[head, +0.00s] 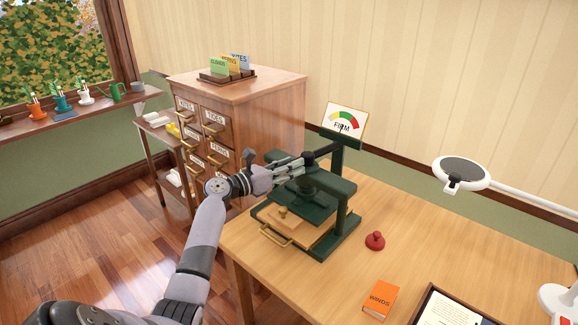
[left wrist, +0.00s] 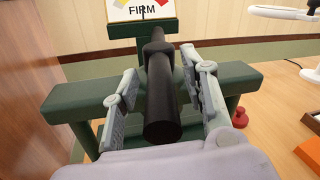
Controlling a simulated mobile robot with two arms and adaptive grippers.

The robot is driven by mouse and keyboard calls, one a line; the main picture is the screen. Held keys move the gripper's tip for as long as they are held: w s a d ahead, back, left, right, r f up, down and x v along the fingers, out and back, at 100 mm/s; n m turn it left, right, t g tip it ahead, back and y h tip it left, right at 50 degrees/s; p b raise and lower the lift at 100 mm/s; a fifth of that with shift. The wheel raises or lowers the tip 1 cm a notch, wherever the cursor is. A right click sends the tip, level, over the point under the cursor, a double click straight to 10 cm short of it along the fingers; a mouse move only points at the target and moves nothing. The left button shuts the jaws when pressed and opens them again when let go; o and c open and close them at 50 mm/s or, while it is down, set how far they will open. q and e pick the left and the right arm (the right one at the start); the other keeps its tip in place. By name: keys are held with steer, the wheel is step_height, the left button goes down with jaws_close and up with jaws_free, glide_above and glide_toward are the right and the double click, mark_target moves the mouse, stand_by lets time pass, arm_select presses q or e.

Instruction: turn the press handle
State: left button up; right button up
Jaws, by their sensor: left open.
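The green press (head: 322,222) stands on the wooden table, with a gauge card (head: 345,120) reading FIRM above it. Its black press handle (head: 325,150) sticks out at the top toward my left gripper. My left gripper (head: 297,168) is open at the handle. In the left wrist view the black handle (left wrist: 161,105) lies between the two fingers of the left gripper (left wrist: 163,100), with a visible gap on each side. My right gripper is not in view.
A red knob-shaped stamp (head: 375,241), an orange WINDS book (head: 380,299) and a dark-framed sheet (head: 447,308) lie right of the press. A white lamp (head: 461,173) reaches over the table (head: 450,240). A labelled drawer cabinet (head: 250,110) stands behind at left.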

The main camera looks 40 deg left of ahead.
arm_select(q)
steer(key=v, duration=1.2)
stand_by(2.0)
